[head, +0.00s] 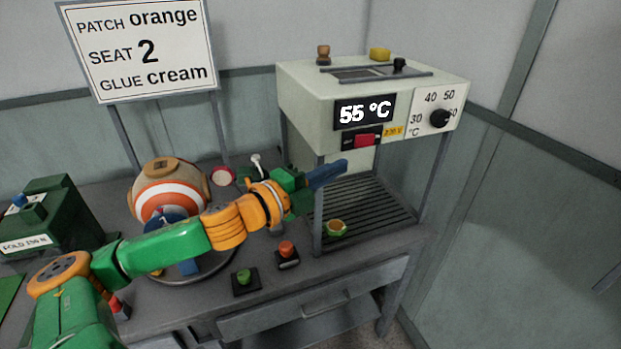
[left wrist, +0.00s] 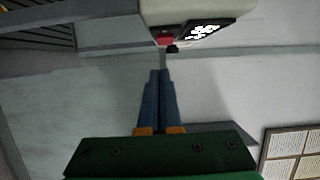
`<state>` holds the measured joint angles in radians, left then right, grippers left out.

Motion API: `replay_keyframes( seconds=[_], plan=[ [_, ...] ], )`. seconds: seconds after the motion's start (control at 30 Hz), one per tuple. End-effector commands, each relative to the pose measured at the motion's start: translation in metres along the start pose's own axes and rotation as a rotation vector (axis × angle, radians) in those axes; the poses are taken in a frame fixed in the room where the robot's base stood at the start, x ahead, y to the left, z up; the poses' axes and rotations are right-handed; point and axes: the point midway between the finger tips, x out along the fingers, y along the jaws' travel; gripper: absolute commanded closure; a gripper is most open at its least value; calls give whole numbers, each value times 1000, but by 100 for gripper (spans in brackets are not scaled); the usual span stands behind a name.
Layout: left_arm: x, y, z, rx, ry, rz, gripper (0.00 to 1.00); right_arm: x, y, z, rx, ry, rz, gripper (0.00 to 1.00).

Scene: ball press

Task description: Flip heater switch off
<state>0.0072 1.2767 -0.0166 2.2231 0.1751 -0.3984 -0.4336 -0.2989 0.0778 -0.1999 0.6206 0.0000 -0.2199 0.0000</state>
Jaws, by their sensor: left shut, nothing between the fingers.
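The heater (head: 300,85) is a pale box on grey posts, and its display (head: 364,111) reads 55 °C. The red heater switch (head: 367,140) sits on a black plate under the display. In the left wrist view the red switch (left wrist: 166,38) shows just beyond my fingertips, beside the display (left wrist: 206,30). My left gripper (head: 344,164), with blue fingers, is shut and empty, a little below and left of the switch in the head view. It appears apart from the switch. Its closed fingertips (left wrist: 160,72) point toward the switch in the left wrist view. My right gripper is not in view.
A black dial (head: 440,118) is on the heater's right front. A striped ball (head: 170,192) stands behind my arm. Green (head: 244,277) and orange (head: 287,248) buttons are at the table front.

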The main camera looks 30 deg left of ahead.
Motion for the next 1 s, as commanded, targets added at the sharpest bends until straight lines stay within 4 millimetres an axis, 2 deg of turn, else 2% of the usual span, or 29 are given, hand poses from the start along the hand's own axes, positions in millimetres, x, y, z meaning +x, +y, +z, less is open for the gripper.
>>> replay_keyframes(
  seconds=[0.03, 0.2, 0.27, 0.5, 1.0],
  plan=[
    [-3, -4, 0, -8, 1, 4, 100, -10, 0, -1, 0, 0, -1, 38],
    [-20, -6, 11, -1, -24, 3, 100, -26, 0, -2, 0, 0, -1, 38],
    [-26, -1, 12, 2, -21, 1, 100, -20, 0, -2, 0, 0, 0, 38],
    [-41, -2, 16, 6, -20, -1, 100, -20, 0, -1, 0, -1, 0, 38],
    [-42, -2, 17, 5, -21, -2, 100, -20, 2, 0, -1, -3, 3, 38]
  ],
)
